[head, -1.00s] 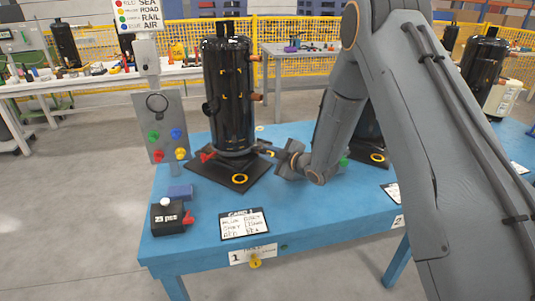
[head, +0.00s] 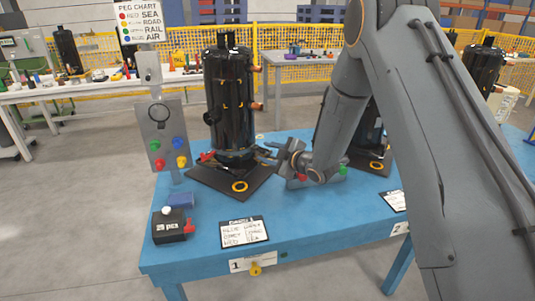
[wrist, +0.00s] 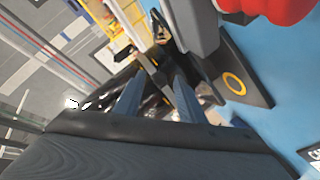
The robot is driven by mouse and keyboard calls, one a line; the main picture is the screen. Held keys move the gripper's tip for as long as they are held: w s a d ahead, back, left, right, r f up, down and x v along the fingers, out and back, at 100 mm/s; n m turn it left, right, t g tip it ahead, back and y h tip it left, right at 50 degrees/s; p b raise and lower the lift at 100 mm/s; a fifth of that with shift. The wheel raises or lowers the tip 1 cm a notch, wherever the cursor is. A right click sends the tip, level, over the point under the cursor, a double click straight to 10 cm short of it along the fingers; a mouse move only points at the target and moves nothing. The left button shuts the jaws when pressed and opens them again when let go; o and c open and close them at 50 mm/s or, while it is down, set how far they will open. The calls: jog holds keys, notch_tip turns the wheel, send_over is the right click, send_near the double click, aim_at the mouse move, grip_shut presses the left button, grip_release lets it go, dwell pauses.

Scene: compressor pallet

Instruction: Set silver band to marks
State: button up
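The black compressor (head: 229,95) stands upright on a dark square base plate (head: 256,184) at the left of the blue table, with small yellow marks (head: 225,83) on its side. The silver band (head: 236,157) shows only as a thin pale strip low around the compressor, partly hidden; I cannot tell how it lines up with the marks. My gripper (head: 264,157) is low at the compressor's right side, its fingers pointing at the band. In the wrist view my gripper (wrist: 158,92) has its fingers apart, with dark shiny surface between them. Contact with the band is unclear.
A peg panel (head: 167,140) stands left of the compressor. A red lever (head: 207,156) sticks out at the base's left. A black box (head: 172,225), a blue block (head: 181,200) and a card (head: 244,232) lie in front. A second compressor (head: 365,135) stands behind my arm.

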jog(key=v, duration=0.7)
jog(key=shift+s+d+b, duration=0.25)
jog(key=shift+s+b, duration=0.05)
jog(key=shift+b, duration=0.15)
jog(key=shift+r, duration=0.1)
jog(key=s+d+m+g+h, duration=0.4)
jog(key=s+d+m+h, duration=0.55)
jog(key=s+d, duration=0.35)
jog(key=s+r+m+g, duration=0.1)
jog(key=s+m+g, duration=0.2)
jog(key=s, duration=0.8)
jog(key=s+d+r+m+g, duration=0.1)
jog(key=s+m+g, duration=0.3)
jog(key=s, duration=0.7)
jog(key=shift+s+d+r+m+p, duration=0.3)
jog(key=shift+s+m, duration=0.1)
jog(key=shift+m, duration=0.15)
